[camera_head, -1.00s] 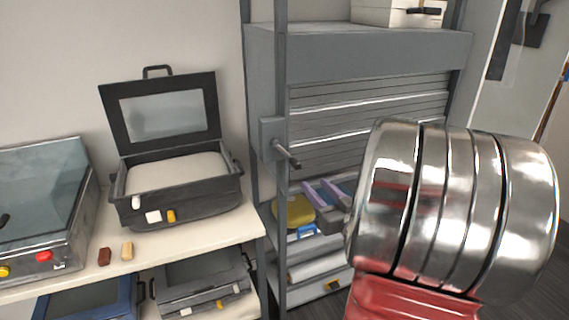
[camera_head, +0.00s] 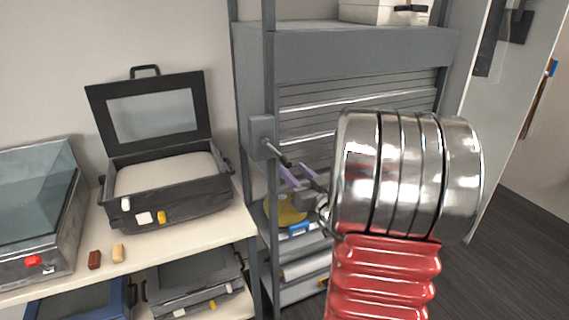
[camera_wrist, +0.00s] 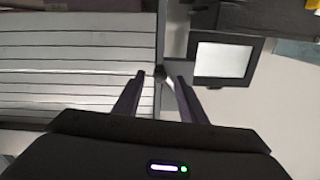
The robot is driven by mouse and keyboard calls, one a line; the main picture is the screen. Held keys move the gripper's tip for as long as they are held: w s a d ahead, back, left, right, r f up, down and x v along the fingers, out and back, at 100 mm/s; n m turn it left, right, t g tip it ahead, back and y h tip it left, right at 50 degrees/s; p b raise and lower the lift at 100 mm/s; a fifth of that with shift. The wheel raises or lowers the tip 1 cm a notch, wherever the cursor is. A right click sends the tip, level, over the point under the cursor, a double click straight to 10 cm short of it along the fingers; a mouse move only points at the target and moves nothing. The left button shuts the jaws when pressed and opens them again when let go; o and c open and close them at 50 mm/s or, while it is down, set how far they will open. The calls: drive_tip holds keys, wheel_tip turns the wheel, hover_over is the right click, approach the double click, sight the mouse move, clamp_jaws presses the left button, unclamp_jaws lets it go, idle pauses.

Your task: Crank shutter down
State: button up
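The grey slatted shutter (camera_head: 352,105) is partly down in the metal cabinet, with an open gap below it. The crank (camera_head: 275,152), a short dark handle, sticks out from a grey box (camera_head: 262,132) on the cabinet's left post. In the wrist view the slats (camera_wrist: 75,60) fill the left side, and the crank (camera_wrist: 161,72) appears between my fingertips. My gripper (camera_head: 293,171) has purple fingers just below and right of the crank. In the wrist view my gripper (camera_wrist: 161,77) has its fingers apart. I cannot tell whether they touch the crank.
A bench (camera_head: 240,228) on the left holds an open black case (camera_head: 170,190) and a glass-lidded box (camera_head: 40,200). A yellow item (camera_head: 285,212) sits on the cabinet shelf behind my gripper. A white box (camera_head: 385,12) stands on top. Floor at right is clear.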

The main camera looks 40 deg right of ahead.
sight(290, 165)
drive_tip(key=x, duration=0.6)
drive_tip(key=shift+w, duration=0.1)
drive_tip(key=shift+c, duration=0.4)
drive_tip(key=shift+d, duration=0.15)
clamp_jaws()
